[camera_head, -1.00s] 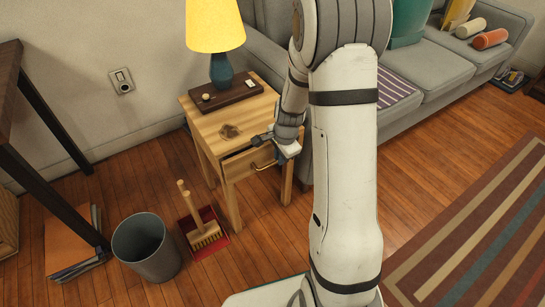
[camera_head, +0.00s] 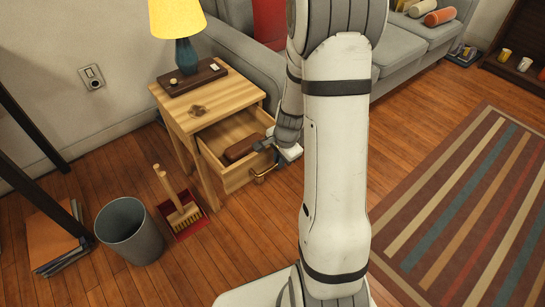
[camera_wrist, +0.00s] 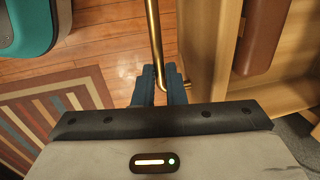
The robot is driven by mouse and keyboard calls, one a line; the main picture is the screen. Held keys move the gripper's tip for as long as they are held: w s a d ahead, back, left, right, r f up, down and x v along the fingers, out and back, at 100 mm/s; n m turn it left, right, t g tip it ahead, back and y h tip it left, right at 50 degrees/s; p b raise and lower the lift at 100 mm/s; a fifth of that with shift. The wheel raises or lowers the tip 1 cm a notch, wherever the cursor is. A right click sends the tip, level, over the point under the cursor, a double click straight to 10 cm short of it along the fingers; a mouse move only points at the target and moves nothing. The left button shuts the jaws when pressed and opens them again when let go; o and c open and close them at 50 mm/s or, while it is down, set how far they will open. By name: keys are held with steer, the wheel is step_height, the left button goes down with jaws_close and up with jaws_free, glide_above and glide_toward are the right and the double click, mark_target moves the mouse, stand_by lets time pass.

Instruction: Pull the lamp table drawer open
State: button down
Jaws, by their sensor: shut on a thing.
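The light wooden lamp table (camera_head: 225,92) stands beside the sofa's arm. Its drawer (camera_head: 232,178) is pulled well out, with its inside showing, and a brown box-like thing (camera_head: 240,149) lies in it. The brass bar handle (camera_wrist: 153,40) is on the drawer front. My gripper (camera_wrist: 160,85) is shut on the handle, its dark blue fingers one on each side of the bar. In the head view my gripper (camera_head: 270,146) is at the drawer front, and my arm covers part of the scene to its right.
A yellow-shaded lamp (camera_head: 178,18) and a dark tray (camera_head: 193,80) stand on the tabletop. A grey bin (camera_head: 130,232) and a brush with a red dustpan (camera_head: 184,216) are on the floor at left. A striped rug (camera_head: 470,205) lies at right.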

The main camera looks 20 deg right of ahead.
steer(key=shift+w+d+r, duration=0.1)
steer(key=shift+w+d, duration=0.1)
steer(key=c, duration=1.5)
jaws_free()
steer(key=shift+s+a, duration=0.1)
steer(key=r+p, duration=0.1)
steer(key=r, duration=0.1)
steer(key=s+r+p, duration=0.1)
steer(key=r, duration=0.2)
steer(key=r+p, duration=0.1)
steer(key=r, duration=0.1)
steer(key=shift+s+r+p, duration=0.2)
steer(key=shift+r+p, duration=0.1)
steer(key=shift+p, duration=0.05)
steer(key=s+a+r+n+p, duration=0.3)
steer(key=r+p, duration=0.6)
steer(key=r, duration=0.6)
steer(key=s+a+r+n+p, duration=0.3)
steer(key=s+r+n+p, duration=0.4)
steer(key=r, duration=0.7)
steer(key=s+a+r+n+p, duration=0.3)
steer(key=s+r+p, duration=0.3)
steer(key=r+p, duration=0.5)
step_height(320, 180, up, 5)
steer(key=shift+a+f+n+t+h, duration=0.15)
steer(key=shift+n+t+h, duration=0.15)
steer(key=shift+n, duration=0.6)
